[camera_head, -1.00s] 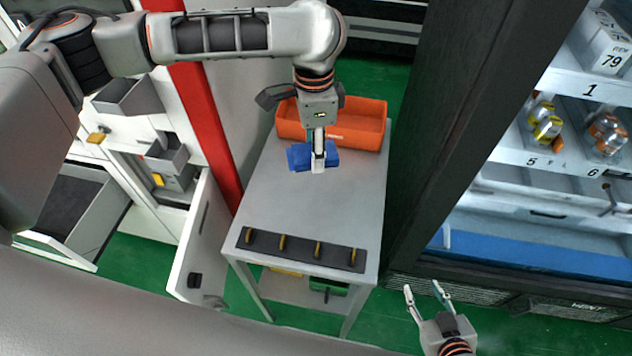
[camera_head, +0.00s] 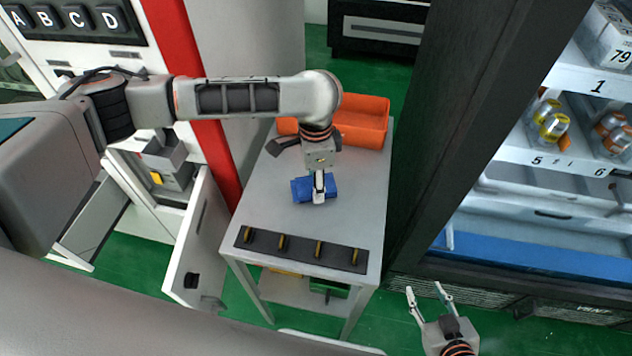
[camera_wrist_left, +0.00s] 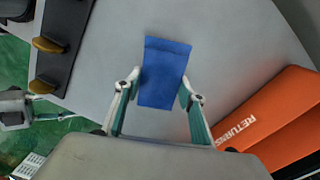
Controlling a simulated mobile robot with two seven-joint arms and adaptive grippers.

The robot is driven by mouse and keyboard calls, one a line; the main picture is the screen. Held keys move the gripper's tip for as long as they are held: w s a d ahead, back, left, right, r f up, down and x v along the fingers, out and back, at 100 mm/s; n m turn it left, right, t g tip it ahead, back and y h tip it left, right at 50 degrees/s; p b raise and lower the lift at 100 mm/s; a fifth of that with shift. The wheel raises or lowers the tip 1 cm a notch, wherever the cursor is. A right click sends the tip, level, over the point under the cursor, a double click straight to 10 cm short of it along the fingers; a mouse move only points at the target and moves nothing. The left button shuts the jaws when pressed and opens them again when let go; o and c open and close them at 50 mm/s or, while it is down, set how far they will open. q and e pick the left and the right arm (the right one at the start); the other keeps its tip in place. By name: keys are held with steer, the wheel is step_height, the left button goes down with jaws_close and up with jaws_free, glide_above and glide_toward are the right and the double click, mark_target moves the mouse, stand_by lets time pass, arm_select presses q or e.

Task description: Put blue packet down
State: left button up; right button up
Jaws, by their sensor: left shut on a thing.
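The blue packet (camera_head: 302,189) is between the fingers of my left gripper (camera_head: 318,197), over the middle of the grey table (camera_head: 346,212). In the left wrist view the packet (camera_wrist_left: 164,72) lies between the two fingertips of the left gripper (camera_wrist_left: 160,88), which is shut on it. I cannot tell whether the packet touches the tabletop. My right gripper (camera_head: 430,292) is open and empty, low at the right of the table.
An orange bin (camera_head: 362,122) stands at the table's far end; its side reads RETURNS in the wrist view. A dark strip with several yellow pegs (camera_head: 300,249) lies along the near edge. A vending cabinet (camera_head: 520,245) stands at right. The tabletop between bin and strip is mostly clear.

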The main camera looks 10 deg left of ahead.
arm_select(q)
steer(key=shift+r, duration=0.1)
arm_select(e)
steer(key=shift+r, duration=0.15)
arm_select(q)
steer(key=o, duration=0.9)
steer(key=shift+o, duration=1.2)
arm_select(e)
steer(key=shift+w+r, duration=0.15)
steer(key=shift+r, duration=0.15)
steer(key=shift+f, duration=0.1)
arm_select(q)
steer(key=shift+r, duration=0.25)
step_height(320, 180, up, 12)
steer(key=p, duration=0.2)
steer(key=shift+f, duration=0.2)
arm_select(e)
steer(key=shift+r, duration=0.85)
arm_select(q)
steer(key=shift+s+f, duration=0.1)
steer(key=shift+s, duration=0.05)
